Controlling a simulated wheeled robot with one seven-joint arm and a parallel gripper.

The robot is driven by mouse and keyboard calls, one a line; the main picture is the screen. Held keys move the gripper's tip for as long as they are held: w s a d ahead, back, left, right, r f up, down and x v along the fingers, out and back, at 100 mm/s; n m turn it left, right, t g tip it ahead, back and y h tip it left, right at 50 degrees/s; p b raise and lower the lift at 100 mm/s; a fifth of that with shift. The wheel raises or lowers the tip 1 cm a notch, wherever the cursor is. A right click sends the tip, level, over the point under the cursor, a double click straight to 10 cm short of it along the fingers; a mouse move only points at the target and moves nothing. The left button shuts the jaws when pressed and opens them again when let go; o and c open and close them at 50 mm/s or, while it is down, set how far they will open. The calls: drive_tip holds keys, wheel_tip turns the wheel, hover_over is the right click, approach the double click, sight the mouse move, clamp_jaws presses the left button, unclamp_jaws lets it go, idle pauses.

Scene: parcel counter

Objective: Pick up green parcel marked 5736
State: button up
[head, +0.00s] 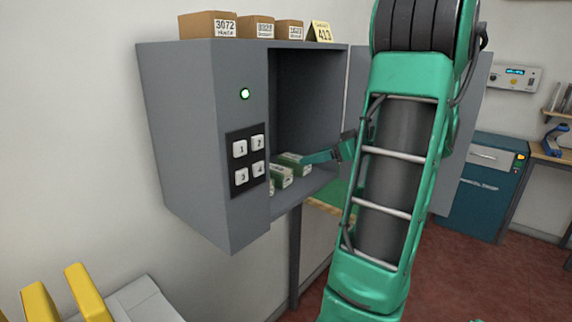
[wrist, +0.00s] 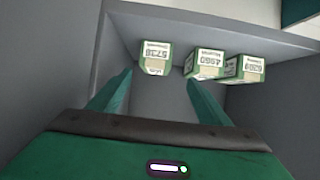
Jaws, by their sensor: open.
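In the wrist view, the green parcel marked 5736 (wrist: 155,57) stands inside the grey locker, its label upside down in the picture. It lies ahead of my gripper (wrist: 160,78), between the lines of the two fingers. My gripper is open and empty, with the fingers spread wide. Two more green parcels, marked 4960 (wrist: 205,64) and what looks like 6209 (wrist: 246,68), stand to its right. In the head view my gripper (head: 322,157) reaches into the locker beside the green parcels; their labels are too small to read there.
The grey locker (head: 200,140) is open, with a green light (head: 245,94) and buttons 1 to 4 on its front. Cardboard boxes (head: 210,24) and a yellow 413 card (head: 320,32) stand on top. The locker walls bound the space around my gripper.

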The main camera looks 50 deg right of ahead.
sight(297, 158)
drive_tip(key=shift+w+d+r, duration=0.1)
drive_tip(key=shift+w+d, duration=0.1)
drive_tip(key=shift+d, duration=0.05)
drive_tip(key=x, duration=1)
drive_tip(key=shift+w, duration=0.3)
drive_tip(key=c, duration=1.3)
drive_tip(key=shift+c, duration=0.2)
